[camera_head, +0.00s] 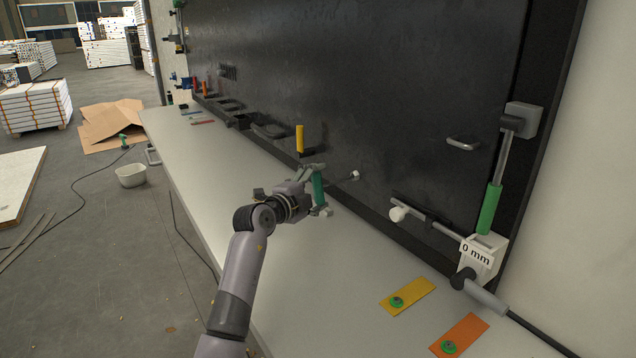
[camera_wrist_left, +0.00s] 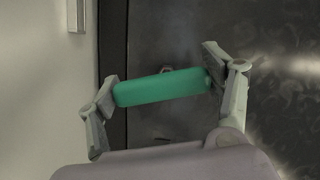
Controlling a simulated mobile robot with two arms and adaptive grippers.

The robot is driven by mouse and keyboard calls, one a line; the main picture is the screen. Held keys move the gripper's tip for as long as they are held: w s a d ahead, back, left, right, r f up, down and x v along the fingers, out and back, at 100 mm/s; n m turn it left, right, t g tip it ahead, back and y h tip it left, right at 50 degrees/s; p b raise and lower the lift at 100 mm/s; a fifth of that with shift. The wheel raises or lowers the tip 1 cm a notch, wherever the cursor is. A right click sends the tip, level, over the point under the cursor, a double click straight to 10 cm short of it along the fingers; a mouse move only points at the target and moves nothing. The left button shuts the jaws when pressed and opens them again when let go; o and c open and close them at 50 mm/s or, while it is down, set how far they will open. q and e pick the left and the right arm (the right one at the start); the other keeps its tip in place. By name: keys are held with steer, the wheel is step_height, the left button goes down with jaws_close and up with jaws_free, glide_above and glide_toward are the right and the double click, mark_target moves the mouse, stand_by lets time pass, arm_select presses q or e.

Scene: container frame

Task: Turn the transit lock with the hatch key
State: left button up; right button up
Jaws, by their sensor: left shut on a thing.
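My left gripper (camera_head: 319,190) is shut on a green handle, which I take to be the hatch key (camera_head: 318,187). It is above the bench, in front of the black panel. In the left wrist view the green grip (camera_wrist_left: 162,88) lies across between the two fingertips (camera_wrist_left: 161,84), one at each end. A thin metal shaft runs from near the grip to a pale tip (camera_head: 355,175) by the panel. I cannot tell whether that tip touches or sits in a lock. The transit lock cannot be clearly identified. My right gripper is not in view.
The long pale bench (camera_head: 300,290) is mostly clear. A yellow plate (camera_head: 412,291) and an orange plate (camera_head: 468,329) lie at its right. A green-gripped lever (camera_head: 490,208) stands above a white box marked "0 mm" (camera_head: 478,256). A yellow piece (camera_head: 299,138) stands against the black panel (camera_head: 400,100).

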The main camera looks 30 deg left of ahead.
arm_select(q)
steer(key=shift+r+n+g+h+p, duration=0.1)
steer(key=shift+n+g+h+p, duration=0.25)
steer(key=shift+n+p, duration=0.7)
steer(key=shift+n+g+h+p, duration=0.25)
steer(key=shift+n+g+p, duration=0.2)
steer(key=shift+n+p, duration=0.55)
steer(key=shift+n+g+h, duration=0.4)
steer(key=shift+n+g, duration=0.1)
steer(key=shift+n, duration=0.45)
steer(key=n, duration=0.1)
steer(key=n+g+h, duration=0.1)
steer(key=shift+f+n+h, duration=0.25)
steer(key=shift+n+h, duration=0.05)
steer(key=shift+s+a, duration=0.25)
steer(key=shift+s, duration=0.4)
steer(key=shift+s+a, duration=0.2)
steer(key=shift+s, duration=0.45)
steer(key=shift+s+a, duration=0.25)
steer(key=shift+s, duration=0.4)
